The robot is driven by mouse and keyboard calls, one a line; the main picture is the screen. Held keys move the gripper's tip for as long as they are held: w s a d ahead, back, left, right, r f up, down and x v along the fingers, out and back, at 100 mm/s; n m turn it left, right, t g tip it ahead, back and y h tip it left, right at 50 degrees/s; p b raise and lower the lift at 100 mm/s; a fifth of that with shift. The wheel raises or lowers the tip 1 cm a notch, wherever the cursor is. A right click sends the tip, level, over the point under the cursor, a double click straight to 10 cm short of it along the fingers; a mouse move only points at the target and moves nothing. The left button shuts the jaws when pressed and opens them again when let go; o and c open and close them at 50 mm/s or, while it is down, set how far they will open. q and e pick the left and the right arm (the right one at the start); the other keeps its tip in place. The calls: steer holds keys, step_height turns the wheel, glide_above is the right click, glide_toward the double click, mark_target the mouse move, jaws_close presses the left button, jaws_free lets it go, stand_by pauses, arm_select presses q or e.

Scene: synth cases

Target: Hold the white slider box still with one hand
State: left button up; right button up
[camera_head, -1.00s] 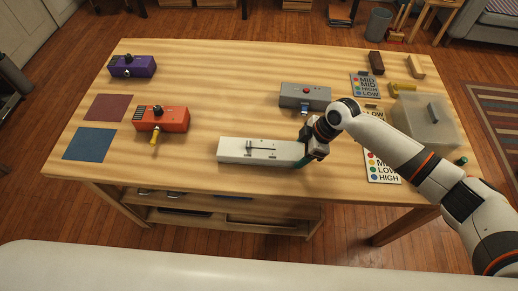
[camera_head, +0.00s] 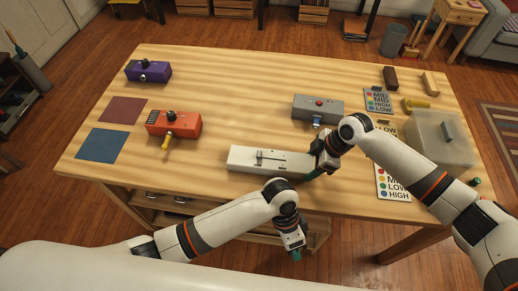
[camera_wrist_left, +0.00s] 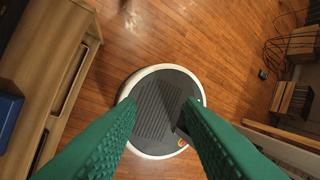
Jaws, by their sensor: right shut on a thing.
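The white slider box (camera_head: 268,161) lies flat near the front middle of the table, with a dark slider slot on its top. My right gripper (camera_head: 313,174) is at the box's right end and is shut on it; its fingers partly hide that end. My left gripper (camera_head: 296,254) hangs in front of the table's front edge, below and apart from the box. In the left wrist view its green fingers (camera_wrist_left: 160,135) stand wide apart with nothing between them, pointing down toward the floor.
An orange box (camera_head: 174,124) with a yellow lever, a purple box (camera_head: 148,72) and a grey box (camera_head: 318,109) stand on the table. Red (camera_head: 124,110) and blue (camera_head: 101,146) mats lie left. Label cards (camera_head: 378,100) and a clear bin (camera_head: 440,140) are right.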

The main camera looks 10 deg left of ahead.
arm_select(q)
steer(key=w+a+r+t, duration=0.1)
steer(key=w+r+t, duration=0.2)
steer(key=w+r, duration=0.6)
step_height(320, 180, up, 12)
steer(key=n+y, duration=0.3)
steer(key=n, duration=1)
glide_above(259, 153)
steer(key=shift+t, duration=0.3)
step_height(259, 153, down, 12)
steer(key=shift+c, duration=0.4)
jaws_close()
